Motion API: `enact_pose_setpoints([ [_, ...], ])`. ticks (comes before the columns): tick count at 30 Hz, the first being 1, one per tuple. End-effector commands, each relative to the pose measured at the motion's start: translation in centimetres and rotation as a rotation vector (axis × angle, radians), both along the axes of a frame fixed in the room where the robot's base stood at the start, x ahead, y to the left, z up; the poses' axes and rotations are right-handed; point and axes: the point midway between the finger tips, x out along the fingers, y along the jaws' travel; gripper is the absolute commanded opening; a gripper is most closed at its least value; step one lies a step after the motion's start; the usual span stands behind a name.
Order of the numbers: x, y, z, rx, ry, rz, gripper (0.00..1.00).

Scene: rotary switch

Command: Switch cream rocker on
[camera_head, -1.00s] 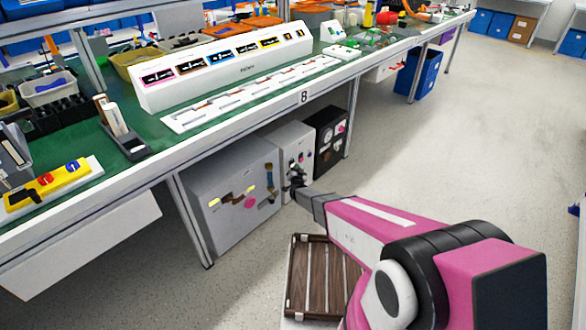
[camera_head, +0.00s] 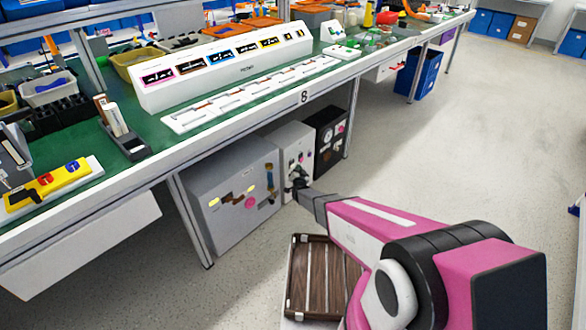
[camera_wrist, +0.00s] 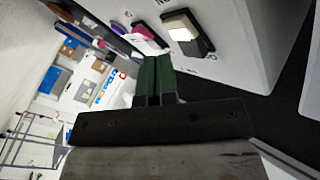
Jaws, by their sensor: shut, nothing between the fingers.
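The cream rocker (camera_wrist: 184,27) sits in a dark frame on the pale face of a box, at the upper middle of the wrist view. Its upper part looks bright and its lower part darker. My gripper (camera_wrist: 156,60) is shut and empty, with its green fingers side by side. The fingertips are just below and left of the cream rocker in the wrist view; I cannot tell whether they touch the panel. In the head view my gripper (camera_head: 298,179) is at the front of the white box (camera_head: 292,137). The rocker cannot be made out there.
A pink rocker (camera_wrist: 150,36) and a purple control (camera_wrist: 119,47) lie left of the cream rocker. A grey cabinet (camera_head: 228,190) and a black box (camera_head: 331,133) flank the white box under the green workbench (camera_head: 160,142).

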Motion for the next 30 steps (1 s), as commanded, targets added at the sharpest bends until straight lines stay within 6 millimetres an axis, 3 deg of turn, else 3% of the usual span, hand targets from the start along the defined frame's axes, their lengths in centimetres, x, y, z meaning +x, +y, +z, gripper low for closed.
enact_pose_setpoints([
  [18,-2.9,-3.7,0.7,0.000,0.001,-0.001,0.00],
  [30,-3.0,-3.9,0.7,0.000,0.000,0.000,0.00],
])
